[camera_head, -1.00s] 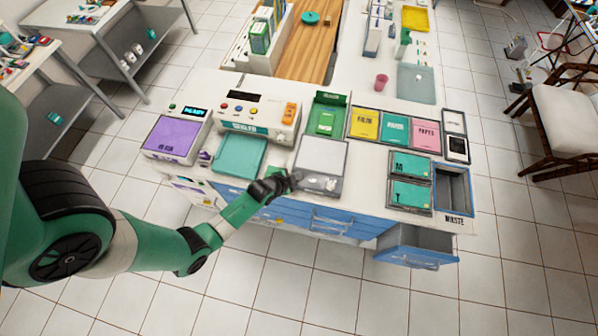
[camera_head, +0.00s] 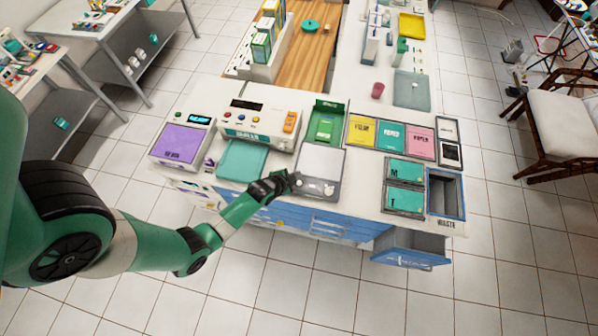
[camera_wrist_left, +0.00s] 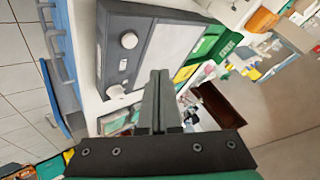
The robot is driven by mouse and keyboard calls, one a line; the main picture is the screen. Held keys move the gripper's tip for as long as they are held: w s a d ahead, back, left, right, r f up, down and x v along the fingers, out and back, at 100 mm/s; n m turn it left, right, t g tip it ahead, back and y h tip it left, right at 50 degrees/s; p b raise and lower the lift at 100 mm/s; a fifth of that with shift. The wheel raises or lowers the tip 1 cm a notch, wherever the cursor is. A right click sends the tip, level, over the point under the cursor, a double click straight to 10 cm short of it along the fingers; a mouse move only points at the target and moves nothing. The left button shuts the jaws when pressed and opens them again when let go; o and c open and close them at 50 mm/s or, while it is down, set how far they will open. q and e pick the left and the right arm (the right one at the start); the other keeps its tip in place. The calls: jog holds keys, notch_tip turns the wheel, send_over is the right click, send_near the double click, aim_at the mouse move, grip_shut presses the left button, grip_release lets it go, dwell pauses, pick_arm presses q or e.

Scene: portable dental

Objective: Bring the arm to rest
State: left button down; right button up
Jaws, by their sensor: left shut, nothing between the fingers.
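My left gripper (camera_head: 292,180) is at the front edge of the white counter, beside the grey-white device with a flat pale top (camera_head: 320,163). Its fingers are shut with nothing between them. In the left wrist view the shut fingers (camera_wrist_left: 160,88) point toward the same device (camera_wrist_left: 150,55), whose two knobs face the camera. Whether the fingers touch the device cannot be told. My left arm comes in from the left over the floor. My right gripper is not in view.
An open drawer (camera_head: 410,246) juts out at the counter's front right. A waste bin opening (camera_head: 446,194) and teal M and T trays (camera_head: 405,171) lie right of the device. A teal tray (camera_head: 242,160) lies left. The tiled floor in front is clear.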

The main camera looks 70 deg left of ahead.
pick_arm(q)
jog(key=shift+r, duration=0.55)
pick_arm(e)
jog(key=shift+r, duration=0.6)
